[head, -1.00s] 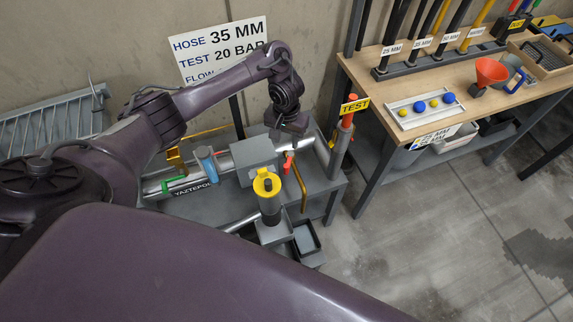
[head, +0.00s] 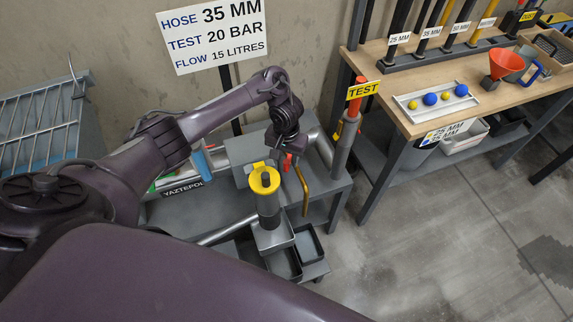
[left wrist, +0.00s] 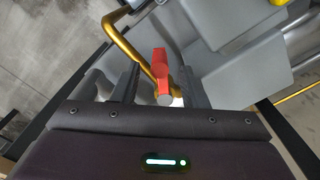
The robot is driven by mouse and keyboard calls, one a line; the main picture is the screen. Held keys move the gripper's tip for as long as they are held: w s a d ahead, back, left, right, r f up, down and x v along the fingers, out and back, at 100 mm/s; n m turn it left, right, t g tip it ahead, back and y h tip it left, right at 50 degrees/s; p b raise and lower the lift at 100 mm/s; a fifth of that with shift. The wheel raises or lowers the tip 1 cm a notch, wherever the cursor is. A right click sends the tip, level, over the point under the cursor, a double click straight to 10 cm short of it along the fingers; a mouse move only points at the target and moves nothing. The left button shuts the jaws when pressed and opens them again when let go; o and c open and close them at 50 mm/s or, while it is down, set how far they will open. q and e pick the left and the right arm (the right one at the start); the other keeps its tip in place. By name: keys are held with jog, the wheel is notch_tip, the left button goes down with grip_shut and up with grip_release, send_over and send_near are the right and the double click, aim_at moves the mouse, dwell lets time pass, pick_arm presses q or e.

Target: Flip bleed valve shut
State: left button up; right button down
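The bleed valve's red lever (head: 287,162) is on the pipe rig on the grey bench, beside a bent brass pipe (head: 302,186). In the left wrist view the red lever (left wrist: 161,75) stands between the two fingers of my left gripper (left wrist: 162,82). The fingers are spread, with a gap to the lever on both sides. In the head view my left gripper (head: 287,148) is directly over the lever, and its fingertips are mostly hidden. My right gripper is not in view.
A yellow-topped cylinder (head: 264,182) stands in front of the valve. An upright post with a TEST tag (head: 363,89) is to the right. Small grey trays (head: 308,243) sit below. A wooden workbench (head: 420,123) with tools is at the right. A sign (head: 212,35) stands behind.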

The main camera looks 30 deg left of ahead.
pick_arm(q)
jog(key=shift+f, duration=1.15)
grip_shut()
